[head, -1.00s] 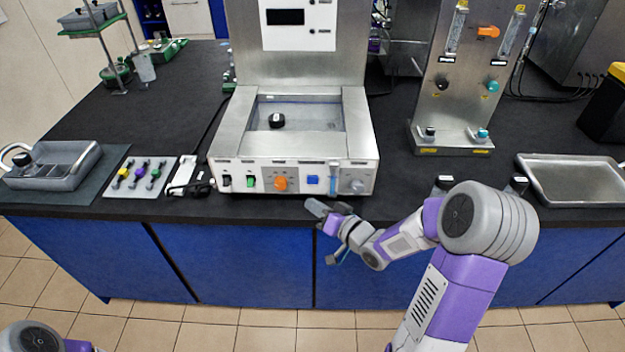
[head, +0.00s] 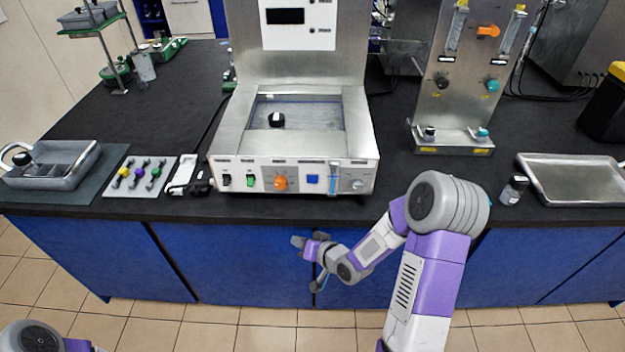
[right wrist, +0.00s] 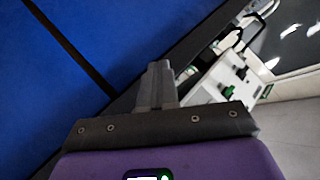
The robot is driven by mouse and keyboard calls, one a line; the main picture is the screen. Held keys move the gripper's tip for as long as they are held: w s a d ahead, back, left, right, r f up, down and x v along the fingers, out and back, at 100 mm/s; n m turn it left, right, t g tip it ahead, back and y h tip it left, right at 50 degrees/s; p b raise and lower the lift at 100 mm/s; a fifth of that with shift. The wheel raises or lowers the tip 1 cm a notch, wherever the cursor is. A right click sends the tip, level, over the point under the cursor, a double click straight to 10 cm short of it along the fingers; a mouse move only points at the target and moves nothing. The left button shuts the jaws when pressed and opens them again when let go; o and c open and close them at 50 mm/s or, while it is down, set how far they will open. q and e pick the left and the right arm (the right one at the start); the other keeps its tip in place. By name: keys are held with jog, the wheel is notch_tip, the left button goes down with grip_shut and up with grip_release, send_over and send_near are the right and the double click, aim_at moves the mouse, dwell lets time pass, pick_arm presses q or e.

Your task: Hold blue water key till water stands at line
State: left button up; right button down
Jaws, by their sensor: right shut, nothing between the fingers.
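The blue water key (head: 313,180) is on the white front panel of the steel bath (head: 225,150). A narrow upright sight tube (head: 333,180) with bluish content stands just right of it; the level against any mark is too small to read. The basin holds a small black-and-white object, and a blue line runs along its back wall. My right gripper (head: 298,242) is shut and empty, below the bench edge in front of the blue cabinet, apart from the key. Its closed fingers show in the right wrist view (right wrist: 157,75). My left gripper is out of view.
An orange knob (head: 280,183) and green switch (head: 250,181) sit left of the key; a grey knob (head: 356,185) sits right. The bench's front edge lies above my right gripper. A small bottle (head: 513,190) and steel tray (head: 575,180) stand at right.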

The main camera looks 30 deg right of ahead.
jog(key=s+a+f+n+g, duration=0.1)
jog(key=s+a+f+g, duration=0.4)
jog(key=s+a+f, duration=0.2)
jog(key=s+a+f+n+g, duration=0.1)
jog(key=s+a+f+g, duration=0.5)
jog(key=s+f, duration=0.6)
jog(key=shift+s+a+n+g+y, duration=0.3)
jog(key=shift+a+n+y, duration=0.1)
jog(key=shift+a, duration=0.4)
